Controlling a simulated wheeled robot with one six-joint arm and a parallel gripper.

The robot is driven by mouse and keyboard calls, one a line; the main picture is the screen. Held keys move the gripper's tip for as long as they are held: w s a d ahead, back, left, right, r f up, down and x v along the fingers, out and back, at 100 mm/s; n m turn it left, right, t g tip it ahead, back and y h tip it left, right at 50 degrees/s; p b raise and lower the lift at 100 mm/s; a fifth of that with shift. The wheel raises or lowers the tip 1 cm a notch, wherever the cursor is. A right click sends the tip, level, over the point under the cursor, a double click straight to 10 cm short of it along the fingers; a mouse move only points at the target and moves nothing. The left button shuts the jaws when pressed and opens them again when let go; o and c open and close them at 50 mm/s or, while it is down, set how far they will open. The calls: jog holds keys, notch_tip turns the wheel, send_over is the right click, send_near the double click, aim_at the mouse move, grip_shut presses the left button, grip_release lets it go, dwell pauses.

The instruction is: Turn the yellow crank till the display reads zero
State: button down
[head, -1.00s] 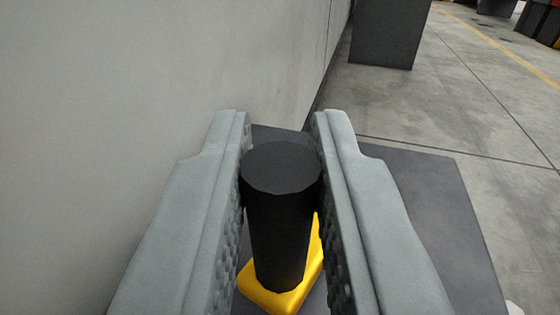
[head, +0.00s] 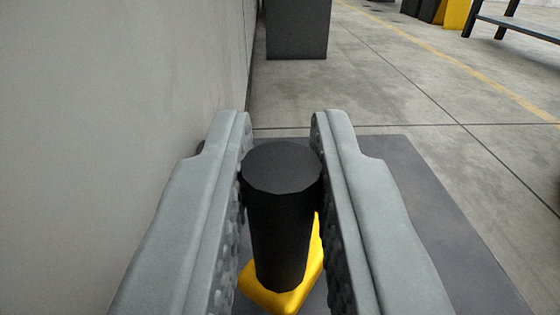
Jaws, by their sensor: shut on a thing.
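The yellow crank (head: 268,291) shows below my gripper in the head view, with only part of its arm visible. Its black upright handle (head: 280,225) stands between my two grey fingers. My gripper (head: 281,130) is shut on this handle, with a textured finger pad on each side. The rest of the crank is hidden by my fingers or lies outside the picture. The display is not in view.
A dark grey flat top (head: 425,215) lies beneath the crank. A pale wall (head: 110,110) runs close along the left. A dark box (head: 297,30) stands ahead by the wall. Open concrete floor (head: 390,90) lies to the right, with a dark-framed rack (head: 515,28) far off.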

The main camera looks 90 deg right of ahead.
jog(key=c, duration=1.4)
grip_release()
jog(key=shift+d, duration=0.15)
jog(key=a, duration=1.7)
jog(key=shift+w+a, duration=0.25)
